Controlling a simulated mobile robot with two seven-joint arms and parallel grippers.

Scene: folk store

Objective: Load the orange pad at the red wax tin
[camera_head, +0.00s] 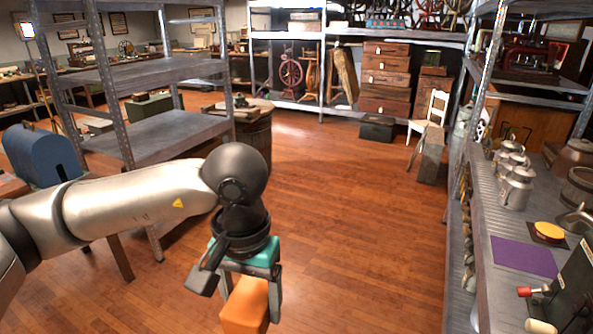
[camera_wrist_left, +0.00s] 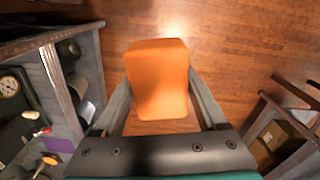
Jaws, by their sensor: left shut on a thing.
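My left gripper (camera_head: 250,288) is shut on the orange pad (camera_head: 245,307), a block with rounded edges, and holds it above the wooden floor. The pad also shows between the fingers in the left wrist view (camera_wrist_left: 158,80). My right gripper is not in view.
The metal shelf (camera_head: 490,222) at right holds a purple cloth (camera_head: 523,257), metal cans (camera_head: 517,188) and a red-handled tool (camera_head: 533,291). A grey rack (camera_head: 165,137) and a blue box (camera_head: 42,153) stand left. The middle floor (camera_head: 350,220) is clear.

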